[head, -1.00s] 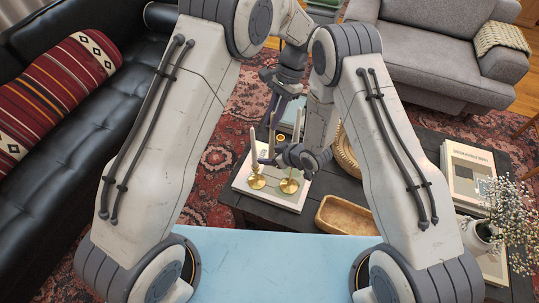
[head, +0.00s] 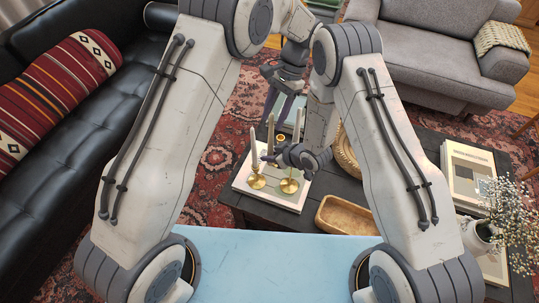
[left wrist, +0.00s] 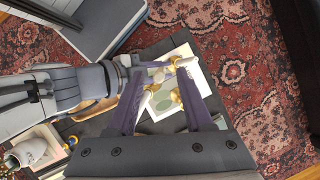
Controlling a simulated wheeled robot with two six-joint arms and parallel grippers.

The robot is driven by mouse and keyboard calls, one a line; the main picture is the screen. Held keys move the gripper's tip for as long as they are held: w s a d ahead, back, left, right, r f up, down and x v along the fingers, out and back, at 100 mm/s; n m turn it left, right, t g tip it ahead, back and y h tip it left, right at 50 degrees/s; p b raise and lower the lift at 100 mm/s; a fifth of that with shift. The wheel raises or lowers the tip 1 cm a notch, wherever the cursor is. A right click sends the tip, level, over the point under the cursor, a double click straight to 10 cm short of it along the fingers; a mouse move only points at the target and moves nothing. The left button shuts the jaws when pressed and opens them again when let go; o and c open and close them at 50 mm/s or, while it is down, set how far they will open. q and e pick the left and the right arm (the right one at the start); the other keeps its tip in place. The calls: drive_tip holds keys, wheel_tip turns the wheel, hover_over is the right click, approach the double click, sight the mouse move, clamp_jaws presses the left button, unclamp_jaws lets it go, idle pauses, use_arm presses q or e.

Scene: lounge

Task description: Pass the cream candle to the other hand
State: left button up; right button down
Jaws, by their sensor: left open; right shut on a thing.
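The candle's lower end is partly hidden by the right fingers.
A second pale candle (head: 254,146) stands in a brass holder (head: 257,181) close to the left. Another brass holder (head: 289,186) is beside it, on a white board (head: 287,204). A wooden tray (head: 345,214) lies to the right on the dark table (head: 255,209).

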use_arm(q)
drive_tip(key=v, duration=1)
drive_tip(key=s+a+r+n+t, duration=0.1)
drive_tip(key=s+r, duration=0.4)
drive_tip(key=s+a+f+t+h, duration=0.1)
drive_tip(key=s+a+f+h, duration=0.1)
drive_tip(key=s, duration=1)
drive_tip(key=s+a+f+t+h, duration=0.1)
drive_tip(key=s+a+f+h, duration=0.1)
drive_tip(key=s, duration=1.1)
drive_tip(key=shift+a, duration=0.15)
drive_tip(key=shift+f, duration=0.1)
